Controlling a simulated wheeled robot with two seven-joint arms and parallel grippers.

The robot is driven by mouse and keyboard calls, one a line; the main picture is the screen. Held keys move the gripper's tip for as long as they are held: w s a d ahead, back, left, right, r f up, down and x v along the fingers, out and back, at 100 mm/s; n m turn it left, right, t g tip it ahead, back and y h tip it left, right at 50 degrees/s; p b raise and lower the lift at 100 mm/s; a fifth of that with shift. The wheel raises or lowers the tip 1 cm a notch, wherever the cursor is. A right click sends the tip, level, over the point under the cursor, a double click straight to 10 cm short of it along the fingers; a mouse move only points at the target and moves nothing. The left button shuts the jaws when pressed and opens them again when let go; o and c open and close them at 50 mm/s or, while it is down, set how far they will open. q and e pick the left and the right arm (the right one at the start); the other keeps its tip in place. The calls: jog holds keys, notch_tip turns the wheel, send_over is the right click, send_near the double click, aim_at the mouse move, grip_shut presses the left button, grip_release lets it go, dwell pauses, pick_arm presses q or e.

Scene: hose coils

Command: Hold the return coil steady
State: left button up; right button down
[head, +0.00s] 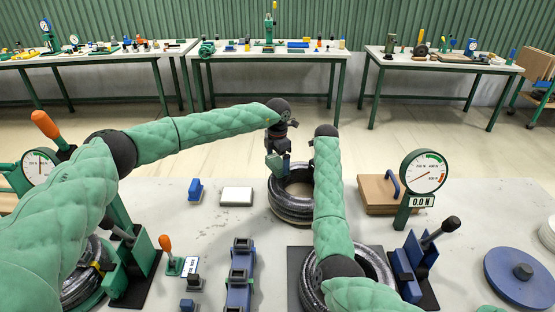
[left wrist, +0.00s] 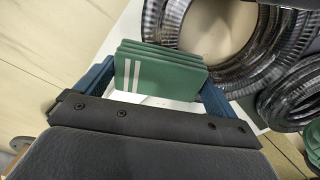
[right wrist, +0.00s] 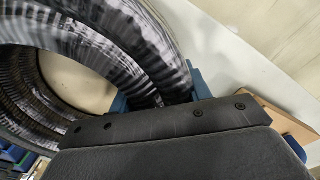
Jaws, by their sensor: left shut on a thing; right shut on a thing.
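A dark, glossy hose coil (head: 290,208) stands at the far middle of the near table; nothing legible tells whether it is the return coil. My left gripper (head: 277,160) is at its left rear edge, shut on a ribbed green block (left wrist: 160,75) with two white stripes. The block is beside the coil; I cannot tell if they touch. My right gripper (right wrist: 160,92) is shut on the wall of a dark coil (right wrist: 125,40), apparently the same one. In the head view my right forearm hides its fingers.
Another coil (head: 376,262) lies on a dark mat in front. A dial gauge (head: 423,173) reading 0.0 N and a wooden board (head: 378,195) stand right. A blue disc (head: 520,277) lies far right. A blue block (head: 196,190) and white block (head: 236,196) stand left of the coil, with bare tabletop around.

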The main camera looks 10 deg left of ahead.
pick_arm(q)
jog(key=shift+f, duration=0.7)
dwell(0.3)
jog(key=shift+w+d, duration=0.1)
jog(key=shift+w+d, duration=2.5)
jog(key=shift+w, duration=0.1)
jog(key=shift+a, duration=0.1)
jog(key=shift+s+a+f, duration=0.15)
jog(key=shift+s+a, duration=0.6)
jog(key=shift+s, duration=0.05)
jog(key=shift+s+a+f, duration=0.1)
jog(key=shift+s+a, duration=0.6)
jog(key=shift+s, duration=0.05)
jog(key=shift+s+a, duration=1.15)
jog(key=shift+s, duration=0.05)
jog(key=shift+r, duration=0.2)
